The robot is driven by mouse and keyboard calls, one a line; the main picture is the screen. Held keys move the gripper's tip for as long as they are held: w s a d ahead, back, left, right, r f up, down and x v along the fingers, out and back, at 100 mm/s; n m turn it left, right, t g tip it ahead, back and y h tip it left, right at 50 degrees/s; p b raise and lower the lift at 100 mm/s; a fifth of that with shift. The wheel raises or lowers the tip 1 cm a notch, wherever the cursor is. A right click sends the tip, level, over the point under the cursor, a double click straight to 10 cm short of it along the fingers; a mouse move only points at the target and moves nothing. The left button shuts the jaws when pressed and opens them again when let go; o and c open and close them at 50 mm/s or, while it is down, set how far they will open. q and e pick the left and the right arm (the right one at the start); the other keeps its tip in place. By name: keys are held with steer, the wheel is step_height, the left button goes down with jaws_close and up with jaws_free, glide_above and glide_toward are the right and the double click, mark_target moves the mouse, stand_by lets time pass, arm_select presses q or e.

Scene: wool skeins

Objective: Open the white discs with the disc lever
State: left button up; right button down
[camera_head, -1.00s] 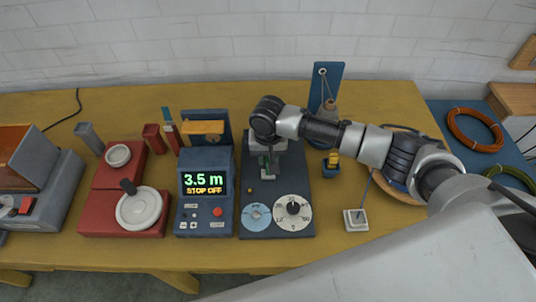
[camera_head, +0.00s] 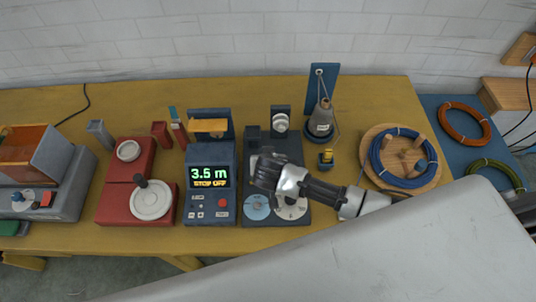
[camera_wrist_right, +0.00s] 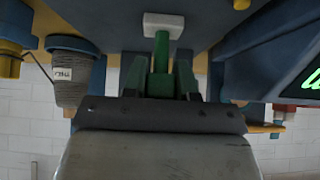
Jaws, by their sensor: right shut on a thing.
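The white discs (camera_head: 281,123) show as a round pale face on a dark upright at the back of the dark blue panel (camera_head: 277,148). I cannot tell whether they are parted. My right gripper (camera_wrist_right: 160,80) is shut on a green stem (camera_wrist_right: 161,50), which I take for the disc lever; a small white block (camera_wrist_right: 163,24) sits at its end. In the head view my right wrist (camera_head: 268,168) is over the middle of the panel, in front of the discs, and hides the fingers and the lever. My left gripper is not in view.
The counter (camera_head: 209,182) reading 3.5 m stands left of the panel. A pale dial (camera_head: 290,211) and a blue dial (camera_head: 256,207) lie at the panel's front. A grey wool cone (camera_head: 321,122) and a round wooden board (camera_head: 370,177) with blue wool are to the right.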

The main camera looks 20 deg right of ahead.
steer(key=shift+s+a+f+t+b, duration=0.15)
steer(key=shift+s+t+b, duration=0.25)
steer(key=shift+t, duration=0.4)
steer(key=shift+h, duration=0.3)
steer(key=shift+w, duration=0.1)
steer(key=c, duration=0.9)
jaws_free()
steer(key=b+v, duration=0.1)
steer(key=v, duration=1)
steer(key=shift+f, duration=0.1)
